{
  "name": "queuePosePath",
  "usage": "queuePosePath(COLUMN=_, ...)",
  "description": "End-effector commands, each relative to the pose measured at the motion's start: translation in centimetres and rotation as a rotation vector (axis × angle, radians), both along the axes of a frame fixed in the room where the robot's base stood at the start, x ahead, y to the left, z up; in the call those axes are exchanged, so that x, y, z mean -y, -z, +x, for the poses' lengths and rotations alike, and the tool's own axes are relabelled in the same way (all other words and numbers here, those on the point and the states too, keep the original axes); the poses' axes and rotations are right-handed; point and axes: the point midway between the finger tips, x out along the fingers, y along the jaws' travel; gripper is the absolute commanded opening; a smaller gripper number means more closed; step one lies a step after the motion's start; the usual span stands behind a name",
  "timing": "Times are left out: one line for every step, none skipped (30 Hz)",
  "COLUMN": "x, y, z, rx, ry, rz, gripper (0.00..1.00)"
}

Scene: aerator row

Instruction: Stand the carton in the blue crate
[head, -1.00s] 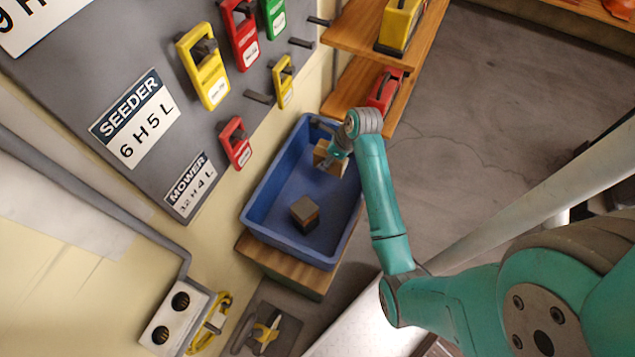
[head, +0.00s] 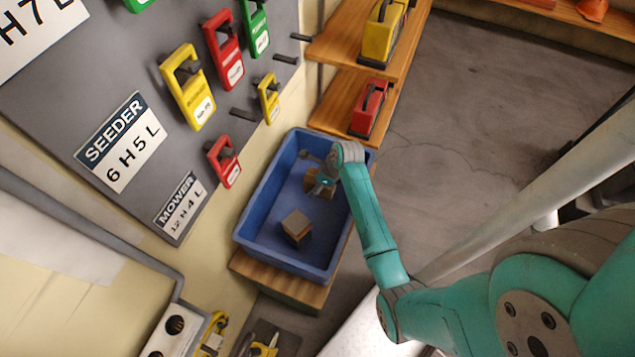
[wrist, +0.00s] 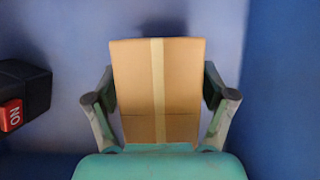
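The carton is a brown box with a pale tape stripe. In the wrist view the carton (wrist: 180,85) stands between my gripper's two fingers (wrist: 160,100), which press against its left and right sides. In the head view the carton (head: 314,184) is inside the far end of the blue crate (head: 243,240), partly hidden by my gripper (head: 322,183). The crate's blue wall also shows at the right of the wrist view (wrist: 285,90). I cannot tell whether the carton's base touches the crate floor.
A dark-topped box (head: 297,227) sits in the near half of the crate, apart from the carton; a black box with a red label (wrist: 24,92) shows in the wrist view. The crate rests on a wooden stand (head: 280,284). Wooden shelves (head: 335,108) stand behind, a tag board (head: 130,80) left.

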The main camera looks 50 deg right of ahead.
Motion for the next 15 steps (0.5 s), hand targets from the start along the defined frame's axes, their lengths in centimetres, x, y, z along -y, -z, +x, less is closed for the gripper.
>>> queuePosePath(x=0.0, y=0.0, z=0.0, rx=0.0, ry=0.0, rz=0.0, gripper=0.95)
queuePosePath(x=0.0, y=0.0, z=0.0, rx=0.0, ry=0.0, rz=0.0, gripper=0.95)
queuePosePath(x=0.0, y=0.0, z=0.0, rx=0.0, ry=0.0, rz=0.0, gripper=0.95)
queuePosePath(x=0.0, y=0.0, z=0.0, rx=0.0, ry=0.0, rz=0.0, gripper=0.95)
queuePosePath(x=0.0, y=0.0, z=0.0, rx=0.0, ry=0.0, rz=0.0, gripper=0.95)
queuePosePath(x=0.0, y=0.0, z=0.0, rx=0.0, ry=0.0, rz=0.0, gripper=0.95)
queuePosePath(x=0.0, y=0.0, z=0.0, rx=0.0, ry=0.0, rz=0.0, gripper=0.95)
queuePosePath(x=0.0, y=0.0, z=0.0, rx=0.0, ry=0.0, rz=0.0, gripper=0.95)
queuePosePath(x=0.0, y=-0.1, z=0.0, rx=0.0, ry=0.0, rz=0.0, gripper=0.95)
queuePosePath(x=0.0, y=-0.1, z=0.0, rx=0.0, ry=0.0, rz=0.0, gripper=0.95)
queuePosePath(x=0.0, y=-0.2, z=0.0, rx=0.0, ry=0.0, rz=-0.001, gripper=0.95)
queuePosePath(x=0.1, y=-0.4, z=-0.1, rx=0.001, ry=0.0, rz=-0.001, gripper=0.95)
queuePosePath(x=0.1, y=-0.6, z=-0.2, rx=0.001, ry=0.0, rz=-0.001, gripper=0.95)
queuePosePath(x=0.2, y=-0.8, z=-0.2, rx=0.003, ry=0.001, rz=-0.001, gripper=0.95)
queuePosePath(x=0.2, y=-1.3, z=-0.4, rx=0.003, ry=0.001, rz=-0.001, gripper=0.95)
